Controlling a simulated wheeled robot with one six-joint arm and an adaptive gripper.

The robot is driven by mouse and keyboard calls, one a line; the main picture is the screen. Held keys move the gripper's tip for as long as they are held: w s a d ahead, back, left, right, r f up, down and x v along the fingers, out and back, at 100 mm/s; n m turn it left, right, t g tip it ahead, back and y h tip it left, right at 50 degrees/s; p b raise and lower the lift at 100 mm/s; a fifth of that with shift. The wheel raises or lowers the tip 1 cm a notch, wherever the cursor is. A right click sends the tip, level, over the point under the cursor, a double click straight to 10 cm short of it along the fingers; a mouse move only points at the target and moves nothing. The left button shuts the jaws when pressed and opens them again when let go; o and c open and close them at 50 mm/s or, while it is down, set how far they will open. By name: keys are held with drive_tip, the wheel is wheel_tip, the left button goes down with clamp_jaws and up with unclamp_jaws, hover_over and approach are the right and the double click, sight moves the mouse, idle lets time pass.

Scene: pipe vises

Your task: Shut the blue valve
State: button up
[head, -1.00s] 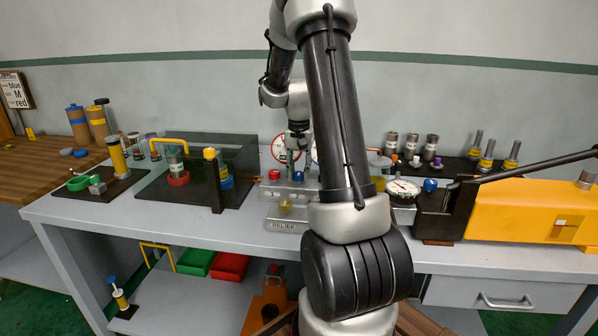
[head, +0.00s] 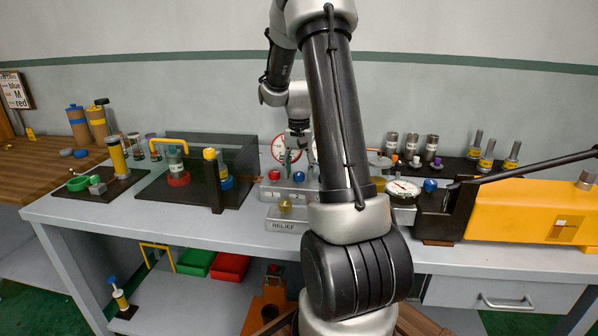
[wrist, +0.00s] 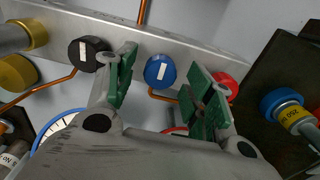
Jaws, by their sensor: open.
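The blue valve knob (wrist: 160,72), round with a white stripe on its face, sits on a grey manifold block in the wrist view. It also shows in the head view (head: 298,177). My gripper (wrist: 163,90) is open and empty, its green-padded fingers on either side of the blue knob in the picture. I cannot tell whether a finger touches it. In the head view my gripper (head: 294,158) is just above and behind the knob. A red knob (wrist: 228,84) is partly hidden by the right finger, and a black knob (wrist: 88,54) lies beside the left finger.
The manifold (head: 285,193) stands on the bench behind a RELIEF block (head: 285,226). Copper pipes (wrist: 50,84) and round gauges (head: 279,149) are close by. A dark guarded stand (head: 235,160) is to the left, and a yellow machine (head: 520,210) to the right.

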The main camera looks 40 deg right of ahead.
sight(299, 173)
wheel_tip(299, 173, up, 12)
drive_tip(key=shift+f, duration=0.2)
idle(0.6)
drive_tip(key=s+a+r+n+t, duration=0.2)
drive_tip(key=s+a+n, duration=0.3)
drive_tip(key=s+a, duration=0.4)
drive_tip(key=s+a+r+n+t, duration=0.2)
drive_tip(key=s+a+n, duration=0.2)
drive_tip(key=s+a, duration=0.5)
drive_tip(key=shift+s+r+n, duration=0.2)
drive_tip(key=shift+s+n, duration=0.2)
drive_tip(key=shift+s, duration=1.9)
